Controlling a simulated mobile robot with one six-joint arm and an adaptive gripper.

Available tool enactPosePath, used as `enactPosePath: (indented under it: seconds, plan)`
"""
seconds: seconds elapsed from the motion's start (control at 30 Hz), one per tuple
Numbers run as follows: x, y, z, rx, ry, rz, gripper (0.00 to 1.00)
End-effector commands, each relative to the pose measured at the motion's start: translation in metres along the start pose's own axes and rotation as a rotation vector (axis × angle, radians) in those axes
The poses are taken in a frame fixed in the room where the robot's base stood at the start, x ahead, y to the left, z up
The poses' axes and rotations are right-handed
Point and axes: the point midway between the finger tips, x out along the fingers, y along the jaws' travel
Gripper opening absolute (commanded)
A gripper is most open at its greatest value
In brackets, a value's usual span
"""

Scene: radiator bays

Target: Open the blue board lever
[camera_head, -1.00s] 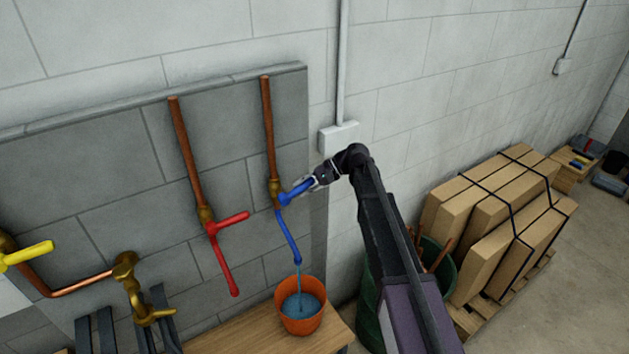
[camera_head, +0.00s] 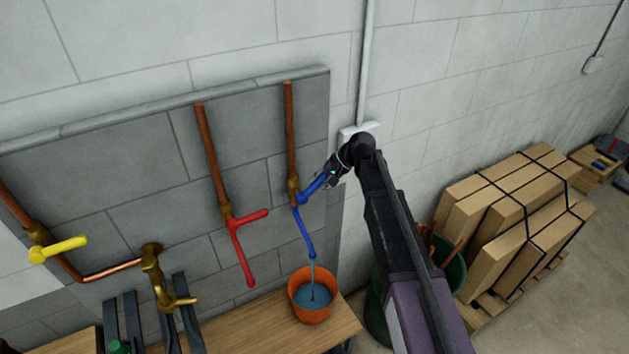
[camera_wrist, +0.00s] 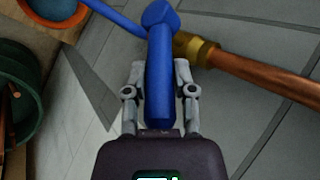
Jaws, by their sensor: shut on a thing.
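The blue lever (camera_head: 313,188) sits on a brass valve at the foot of a copper pipe on the grey board. It points up and to the right. Below it a blue spout (camera_head: 305,235) runs a stream of water into an orange bucket (camera_head: 303,312). My gripper (camera_head: 334,176) is shut on the lever's outer end. In the wrist view the blue lever (camera_wrist: 160,70) stands between the two fingers of my gripper (camera_wrist: 160,85), one on each side.
A red lever (camera_head: 250,217) with its red spout is left of the blue one. A yellow lever (camera_head: 62,248) and a brass tap (camera_head: 160,285) are farther left. The bucket stands on a wooden bench (camera_head: 260,325). Strapped boxes (camera_head: 510,215) and a green bin (camera_head: 375,310) are at right.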

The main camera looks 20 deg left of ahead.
Motion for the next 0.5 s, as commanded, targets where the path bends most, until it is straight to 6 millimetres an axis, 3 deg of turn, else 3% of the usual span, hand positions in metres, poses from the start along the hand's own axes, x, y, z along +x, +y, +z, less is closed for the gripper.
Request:
enactPosePath:
  seconds: [0.5]
  plan:
    - [0.0028, -0.0049, 0.0013, -0.016, 0.016, 0.028, 0.00]
